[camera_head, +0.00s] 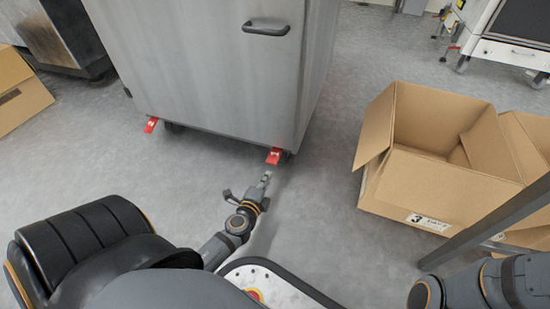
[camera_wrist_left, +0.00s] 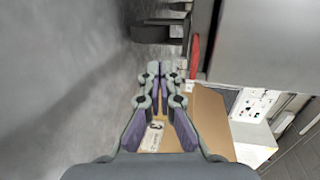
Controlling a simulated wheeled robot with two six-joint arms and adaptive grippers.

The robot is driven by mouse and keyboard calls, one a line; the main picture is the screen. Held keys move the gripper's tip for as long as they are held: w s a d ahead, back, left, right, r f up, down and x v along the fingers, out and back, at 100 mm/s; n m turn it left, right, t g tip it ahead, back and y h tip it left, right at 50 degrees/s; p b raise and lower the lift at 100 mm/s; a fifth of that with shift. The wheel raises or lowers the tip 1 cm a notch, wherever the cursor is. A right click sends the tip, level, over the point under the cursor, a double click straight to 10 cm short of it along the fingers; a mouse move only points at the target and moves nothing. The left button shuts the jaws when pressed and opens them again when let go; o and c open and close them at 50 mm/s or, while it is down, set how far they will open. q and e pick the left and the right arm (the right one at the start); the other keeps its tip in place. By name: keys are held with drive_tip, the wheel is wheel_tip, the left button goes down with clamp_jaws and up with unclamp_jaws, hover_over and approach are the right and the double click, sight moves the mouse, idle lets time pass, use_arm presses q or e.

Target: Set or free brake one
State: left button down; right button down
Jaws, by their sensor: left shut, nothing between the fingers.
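The grey metal washer cabinet (camera_head: 205,65) stands ahead, with two red brake pedals at its lower front edge. One red pedal (camera_head: 151,125) is at the left corner and the other (camera_head: 274,156) at the right corner. I cannot read which is brake one. My left gripper (camera_head: 266,178) is shut and empty, just in front of and below the right pedal in the head view, apart from it. In the left wrist view my closed fingers (camera_wrist_left: 160,69) point ahead, and a red pedal (camera_wrist_left: 195,56) shows right of the fingertips beside the cabinet (camera_wrist_left: 260,45). My right gripper is out of view.
Open cardboard boxes (camera_head: 420,190) stand on the floor at the right, one labelled 3. Another box (camera_head: 22,100) is at the far left. A white wheeled machine (camera_head: 505,50) stands at the back right. The grey floor (camera_head: 215,170) before the cabinet is clear.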

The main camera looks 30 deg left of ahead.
use_arm(q)
drive_tip(key=v, duration=0.4)
drive_tip(key=shift+s+f, duration=0.2)
idle(0.3)
